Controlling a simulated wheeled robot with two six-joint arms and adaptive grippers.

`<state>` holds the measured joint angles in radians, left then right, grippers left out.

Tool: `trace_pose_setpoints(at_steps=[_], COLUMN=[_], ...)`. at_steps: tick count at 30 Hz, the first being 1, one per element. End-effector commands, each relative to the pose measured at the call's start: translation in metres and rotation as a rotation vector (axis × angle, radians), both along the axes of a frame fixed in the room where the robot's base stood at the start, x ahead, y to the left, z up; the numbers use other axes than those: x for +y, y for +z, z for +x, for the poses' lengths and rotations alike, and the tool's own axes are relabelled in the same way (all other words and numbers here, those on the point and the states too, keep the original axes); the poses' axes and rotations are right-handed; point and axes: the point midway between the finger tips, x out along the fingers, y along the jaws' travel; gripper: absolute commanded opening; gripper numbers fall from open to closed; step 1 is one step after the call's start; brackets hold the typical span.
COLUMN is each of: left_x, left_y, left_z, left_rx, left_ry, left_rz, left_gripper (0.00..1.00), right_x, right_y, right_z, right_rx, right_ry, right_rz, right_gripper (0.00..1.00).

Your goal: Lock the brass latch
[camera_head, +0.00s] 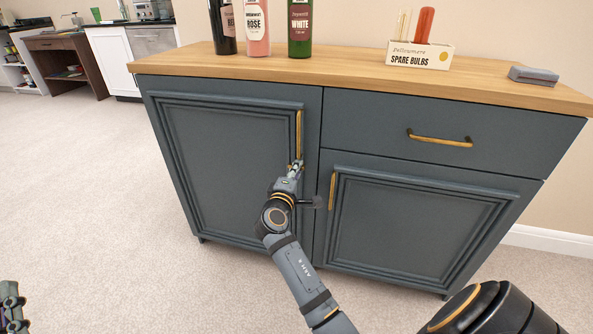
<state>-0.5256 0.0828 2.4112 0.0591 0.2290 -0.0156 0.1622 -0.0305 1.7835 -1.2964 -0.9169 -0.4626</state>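The blue-grey cabinet (232,170) has a tall left door, a drawer at upper right and a smaller right door. A vertical brass handle (299,130) is on the left door near its right edge. Another brass handle (332,190) is on the right door's left edge. I cannot make out a separate brass latch. My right gripper (296,166) is at the lower end of the left door's handle; its fingers are too small to tell whether they grip it. A small dark piece (316,202) beside my wrist is unclear. My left gripper (10,303) shows partly at the lower left edge, away from the cabinet.
Bottles (257,27), a spare bulbs box (419,54) and a grey block (534,76) stand on the wooden top (345,70). The drawer has a brass handle (440,139). Both doors and the drawer look closed. Carpet (90,190) to the left is clear.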

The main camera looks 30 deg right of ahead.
Motion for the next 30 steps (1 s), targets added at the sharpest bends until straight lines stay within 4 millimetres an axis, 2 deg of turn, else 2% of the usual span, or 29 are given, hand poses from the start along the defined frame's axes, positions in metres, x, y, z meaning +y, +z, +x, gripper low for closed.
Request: trace_pose_setpoints(at_steps=[1, 4, 14, 17, 27, 30], left_x=[0.0, 0.0, 0.0, 0.0, 0.0, 0.0], left_y=[0.0, 0.0, -0.002, -0.002, -0.001, -0.001], left_z=[0.0, 0.0, 0.0, 0.0, 0.0, 0.0], left_rx=[0.0, 0.0, 0.006, 0.006, 0.004, 0.003], left_ry=[0.0, 0.0, -0.001, -0.001, 0.0, 0.0], left_rz=[0.0, 0.0, 0.001, 0.001, 0.0, 0.0], left_gripper=[0.0, 0.0, 0.0, 0.0, 0.0, 0.0], right_x=[0.0, 0.0, 0.001, 0.009, 0.052, 0.059], right_y=[0.0, 0.0, 0.0, -0.001, -0.004, -0.004], right_z=[0.0, 0.0, -0.001, -0.006, -0.044, -0.05], right_rx=[0.001, 0.001, 0.0, 0.001, 0.007, 0.007], right_ry=[0.0, 0.0, 0.001, 0.003, 0.001, 0.001], right_rz=[0.0, -0.001, -0.001, 0.001, 0.006, 0.006], right_gripper=[0.2, 0.34, 0.34, 0.34, 0.34, 0.34])
